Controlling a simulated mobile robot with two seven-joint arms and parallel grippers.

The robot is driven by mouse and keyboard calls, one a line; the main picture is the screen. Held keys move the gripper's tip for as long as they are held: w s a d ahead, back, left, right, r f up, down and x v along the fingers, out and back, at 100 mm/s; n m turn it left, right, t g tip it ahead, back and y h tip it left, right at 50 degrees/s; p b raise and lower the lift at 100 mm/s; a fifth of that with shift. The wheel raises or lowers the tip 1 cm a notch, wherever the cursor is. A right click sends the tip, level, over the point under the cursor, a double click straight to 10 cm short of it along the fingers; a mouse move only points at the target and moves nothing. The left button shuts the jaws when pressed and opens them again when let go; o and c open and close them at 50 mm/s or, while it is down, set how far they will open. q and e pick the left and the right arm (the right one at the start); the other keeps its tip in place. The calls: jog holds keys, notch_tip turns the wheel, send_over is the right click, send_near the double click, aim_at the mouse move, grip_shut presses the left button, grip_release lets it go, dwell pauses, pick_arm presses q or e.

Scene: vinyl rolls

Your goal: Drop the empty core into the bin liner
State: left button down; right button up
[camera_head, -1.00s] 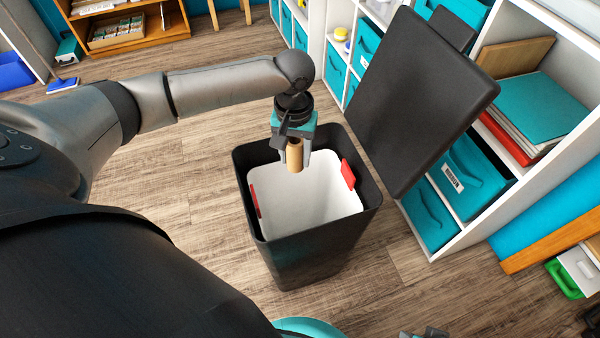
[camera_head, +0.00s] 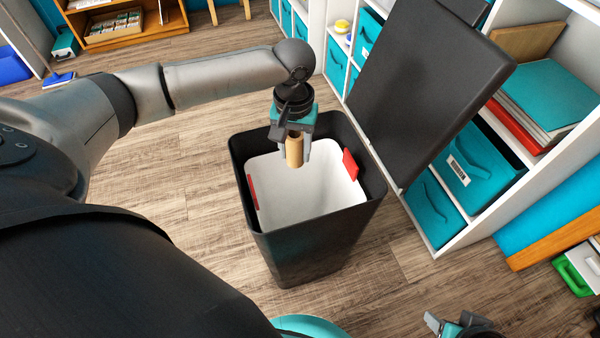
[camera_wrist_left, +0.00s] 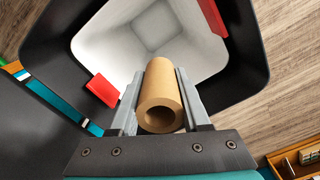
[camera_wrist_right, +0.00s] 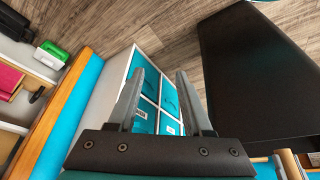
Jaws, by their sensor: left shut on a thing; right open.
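The empty core (camera_head: 294,150) is a short tan cardboard tube. My left gripper (camera_head: 293,148) is shut on it and holds it over the far part of the bin opening. In the left wrist view the core (camera_wrist_left: 161,98) sits between the two fingers with its hollow end toward the camera. The white bin liner (camera_head: 300,200) lines the black bin (camera_head: 315,245), with red clips (camera_head: 350,164) at its edge. The liner's inside looks empty where visible. My right gripper (camera_head: 446,325) is at the bottom right of the head view; in the right wrist view its fingers (camera_wrist_right: 160,100) are apart and empty.
The bin's black lid (camera_head: 425,90) stands open on the right, beside white shelves (camera_head: 445,245) with teal boxes (camera_head: 475,165). Wood floor (camera_head: 160,235) left of the bin is clear.

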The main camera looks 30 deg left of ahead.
pick_arm(q)
jog(key=shift+c, duration=1.4)
grip_release()
jog(key=shift+r, duration=0.1)
jog(key=shift+r, duration=0.15)
notch_tip(320, 180, up, 15)
jog(key=p, duration=0.8)
pick_arm(e)
jog(key=s+d+f+g, duration=0.1)
jog(key=s+f, duration=0.2)
jog(key=f, duration=0.5)
jog(key=s+d+f+g, duration=0.1)
jog(key=s+f, duration=0.2)
jog(key=f, duration=0.5)
jog(key=shift+d+f, duration=0.2)
jog(key=shift+d, duration=0.15)
jog(key=shift+s, duration=0.1)
